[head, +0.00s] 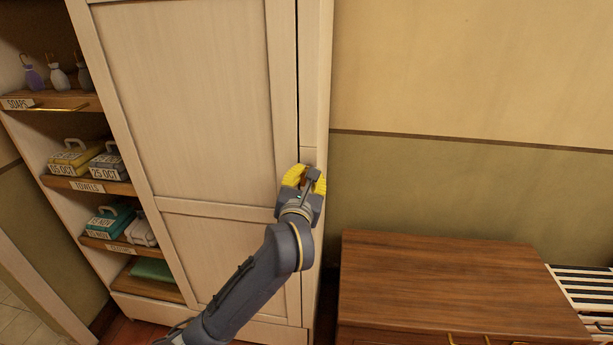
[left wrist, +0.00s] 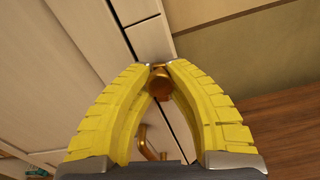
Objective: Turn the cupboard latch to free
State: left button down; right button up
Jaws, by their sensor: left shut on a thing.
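The cupboard's pale panelled door (head: 195,100) fills the middle of the head view and looks closed. My left gripper (head: 305,177), with yellow fingers, is at the door's right edge, about mid-height in that view. In the left wrist view its fingertips (left wrist: 158,66) are brought together on the copper-coloured latch (left wrist: 160,85), which shows between the fingers. The gripper hides the latch in the head view. A bent brass handle (left wrist: 146,143) shows below the latch in the left wrist view, partly covered by a finger. My right gripper is not in view.
Open shelves (head: 78,184) with labelled boxes and bottles stand left of the door. A wooden chest (head: 440,285) stands at the lower right, beside a striped slatted surface (head: 590,290). The wall (head: 470,70) right of the cupboard is bare.

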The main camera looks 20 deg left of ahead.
pick_arm(q)
jog(key=shift+n, duration=1.1)
jog(key=c, duration=1.1)
grip_release()
jog(key=s, duration=0.5)
jog(key=s+d, duration=0.1)
jog(key=s, duration=0.1)
jog(key=shift+s+d, duration=0.1)
jog(key=shift+s, duration=0.15)
